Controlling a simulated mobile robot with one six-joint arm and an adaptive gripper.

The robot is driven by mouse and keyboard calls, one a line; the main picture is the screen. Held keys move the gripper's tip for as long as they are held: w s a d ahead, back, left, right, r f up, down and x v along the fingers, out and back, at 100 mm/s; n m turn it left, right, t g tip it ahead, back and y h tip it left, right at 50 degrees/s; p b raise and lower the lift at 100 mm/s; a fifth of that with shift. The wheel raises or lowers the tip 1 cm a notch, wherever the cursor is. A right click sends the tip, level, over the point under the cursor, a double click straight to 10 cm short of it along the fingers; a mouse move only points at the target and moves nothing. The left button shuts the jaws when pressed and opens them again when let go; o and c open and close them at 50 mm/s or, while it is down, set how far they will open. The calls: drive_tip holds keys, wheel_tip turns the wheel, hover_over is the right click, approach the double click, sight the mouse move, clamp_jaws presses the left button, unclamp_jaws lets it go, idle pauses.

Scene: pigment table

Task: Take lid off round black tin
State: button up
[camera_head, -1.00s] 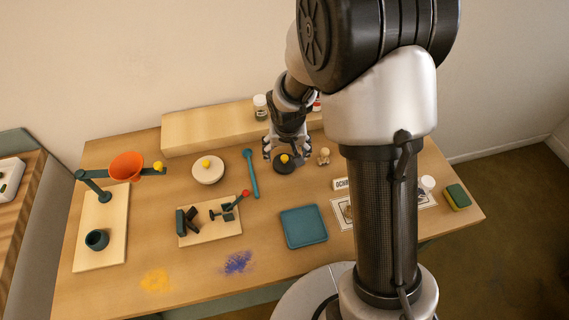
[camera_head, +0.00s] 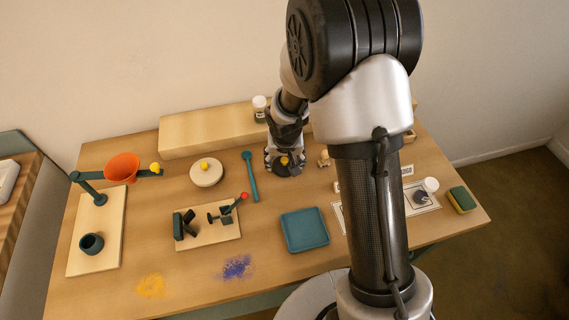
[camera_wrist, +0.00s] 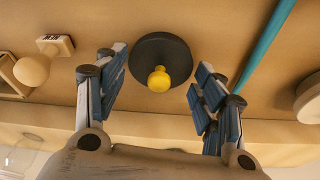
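The round black tin (camera_head: 291,167) stands on the table in front of the raised shelf, mostly hidden by my gripper in the head view. In the wrist view its round dark lid (camera_wrist: 146,50) is seen from above, with a yellow knob (camera_wrist: 159,79) at its middle. My gripper (camera_wrist: 155,88) is open, its padded fingers on either side of the knob and apart from it. In the head view my gripper (camera_head: 284,160) is right over the tin. The tin's side wall is hidden from the wrist camera.
A small wooden knobbed piece (camera_head: 324,159) is close on the right. A teal tray (camera_head: 304,230) lies in front.

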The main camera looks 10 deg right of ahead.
drive_tip(key=c, duration=0.6)
